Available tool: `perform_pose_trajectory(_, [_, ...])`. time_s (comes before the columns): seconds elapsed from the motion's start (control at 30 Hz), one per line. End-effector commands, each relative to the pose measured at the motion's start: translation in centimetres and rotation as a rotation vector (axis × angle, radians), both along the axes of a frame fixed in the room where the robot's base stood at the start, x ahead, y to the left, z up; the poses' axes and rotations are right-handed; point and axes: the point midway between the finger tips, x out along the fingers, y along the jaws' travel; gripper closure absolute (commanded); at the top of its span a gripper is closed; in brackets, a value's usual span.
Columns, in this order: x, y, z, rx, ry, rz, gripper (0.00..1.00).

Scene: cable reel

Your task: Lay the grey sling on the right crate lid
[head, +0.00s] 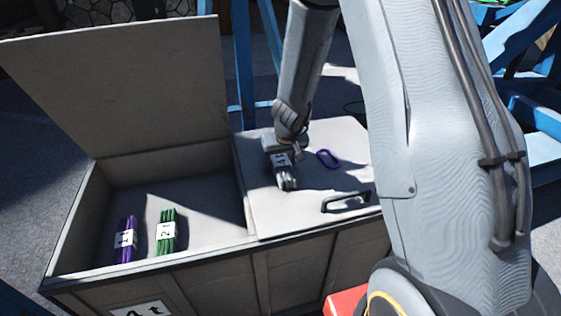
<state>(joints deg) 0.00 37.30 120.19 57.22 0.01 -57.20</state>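The grey sling (287,182) is a folded bundle with a white label marked in dark print. It is at the right crate lid (262,220), near the lid's left side. I cannot tell whether it rests on the lid or hangs just above it. My gripper (281,149) points down at the far end of the sling, over the lid. Its fingers are small and merge with the grey bundle, so whether they are closed on it is unclear. The right lid is shut and flat, with a dark handle (346,202) near its front edge.
The left lid (120,85) stands open. In the left compartment lie a purple bundle (126,240) and a green bundle (167,231), both labelled. A purple ring (328,159) lies on the right lid, right of my gripper. Blue metal frames (527,115) stand behind and right.

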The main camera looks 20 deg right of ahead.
Motion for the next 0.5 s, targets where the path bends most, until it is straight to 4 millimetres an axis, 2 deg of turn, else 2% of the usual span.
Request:
perform_pose_trajectory(0.33, [0.0, 0.0, 0.3, 0.0, 0.0, 0.001, 0.36])
perform_pose_trajectory(0.5, [-0.7, 0.0, 2.2, 0.0, -0.001, 0.001, 0.36])
